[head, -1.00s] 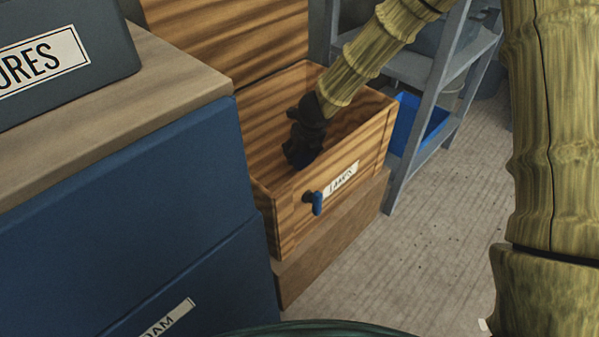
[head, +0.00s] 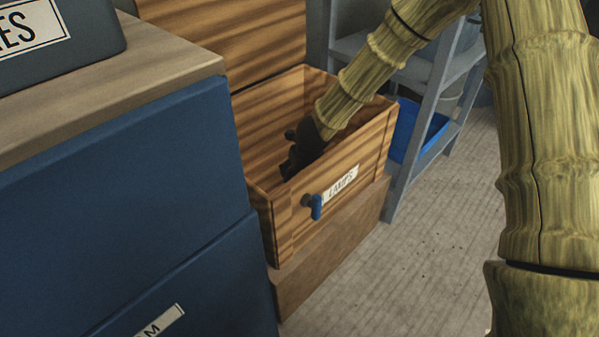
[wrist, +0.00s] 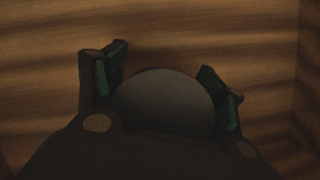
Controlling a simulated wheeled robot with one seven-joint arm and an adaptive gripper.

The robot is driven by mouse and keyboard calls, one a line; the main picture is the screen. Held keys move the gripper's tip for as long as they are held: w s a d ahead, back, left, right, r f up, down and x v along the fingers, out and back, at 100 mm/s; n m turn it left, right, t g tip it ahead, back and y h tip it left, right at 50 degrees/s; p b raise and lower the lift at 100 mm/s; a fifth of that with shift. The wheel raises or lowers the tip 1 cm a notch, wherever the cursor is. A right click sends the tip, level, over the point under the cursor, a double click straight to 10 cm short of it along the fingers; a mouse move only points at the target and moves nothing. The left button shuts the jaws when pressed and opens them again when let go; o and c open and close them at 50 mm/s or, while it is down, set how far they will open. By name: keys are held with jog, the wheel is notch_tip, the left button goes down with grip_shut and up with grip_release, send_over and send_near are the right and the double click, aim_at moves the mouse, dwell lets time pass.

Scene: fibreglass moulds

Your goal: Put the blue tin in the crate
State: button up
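My gripper (head: 305,150) is down inside an open wooden drawer (head: 278,215) labelled LAMPS. In the wrist view my gripper (wrist: 165,88) has its fingers spread wide, one on each side of a round grey top (wrist: 165,98). That round thing is in shadow; I cannot tell its side colour or whether it is the blue tin. No thing that is clearly a blue tin shows in the head view, where the drawer front and my arm hide part of the drawer floor. No thing that is clearly the crate shows either.
A blue bin (head: 408,125) sits low on a grey metal shelf (head: 425,110) right of the drawer. A blue cabinet (head: 110,200) with a wooden top stands at left, carrying a dark labelled box (head: 70,60). The drawer has a blue handle (head: 316,207). The floor at right is clear.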

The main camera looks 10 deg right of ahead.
jog(key=shift+o, duration=0.9)
jog(key=p+v, duration=0.5)
jog(key=v, duration=0.7)
dwell(0.7)
